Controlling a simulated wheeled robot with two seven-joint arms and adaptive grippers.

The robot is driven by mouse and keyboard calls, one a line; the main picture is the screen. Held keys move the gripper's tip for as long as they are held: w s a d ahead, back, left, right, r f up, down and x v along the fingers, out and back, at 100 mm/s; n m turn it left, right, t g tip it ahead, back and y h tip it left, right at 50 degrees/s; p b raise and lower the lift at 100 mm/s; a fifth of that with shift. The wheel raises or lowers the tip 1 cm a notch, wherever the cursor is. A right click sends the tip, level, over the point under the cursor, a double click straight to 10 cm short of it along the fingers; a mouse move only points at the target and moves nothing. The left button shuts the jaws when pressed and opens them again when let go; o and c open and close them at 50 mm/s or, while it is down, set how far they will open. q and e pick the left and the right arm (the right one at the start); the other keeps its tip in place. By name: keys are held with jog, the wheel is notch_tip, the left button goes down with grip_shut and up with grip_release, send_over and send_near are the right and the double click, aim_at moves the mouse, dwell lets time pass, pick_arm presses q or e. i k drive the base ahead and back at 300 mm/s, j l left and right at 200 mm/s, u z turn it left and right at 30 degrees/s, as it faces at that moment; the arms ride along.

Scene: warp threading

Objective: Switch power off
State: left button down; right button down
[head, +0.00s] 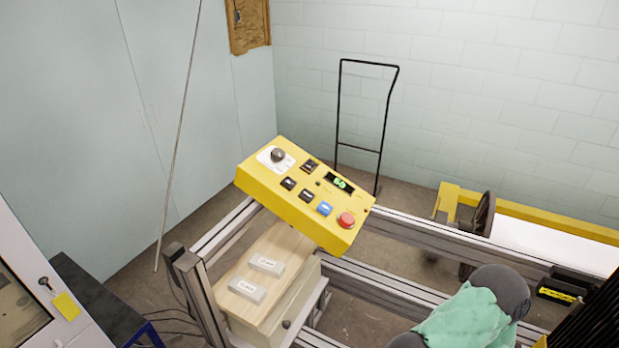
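A yellow control box (285,215) is mounted at an angle on a metal frame in the middle of the head view. A dark rotary knob (278,155) sits on a white plate at its upper left. A small display (340,182) shows lit green digits, too small to read surely. A red round button (346,220) is at the box's right end, with a blue button (325,209) beside it. Several black buttons (306,195) sit between knob and blue button. Neither of my grippers shows, and nothing touches the box.
A wooden-topped cabinet (250,318) with two small labelled blocks (248,289) stands below the box. Metal rails (400,235) run right. A black hand truck (339,110) stands behind.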

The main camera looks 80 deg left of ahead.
aim_at(310, 165)
jog(key=u, duration=2.75)
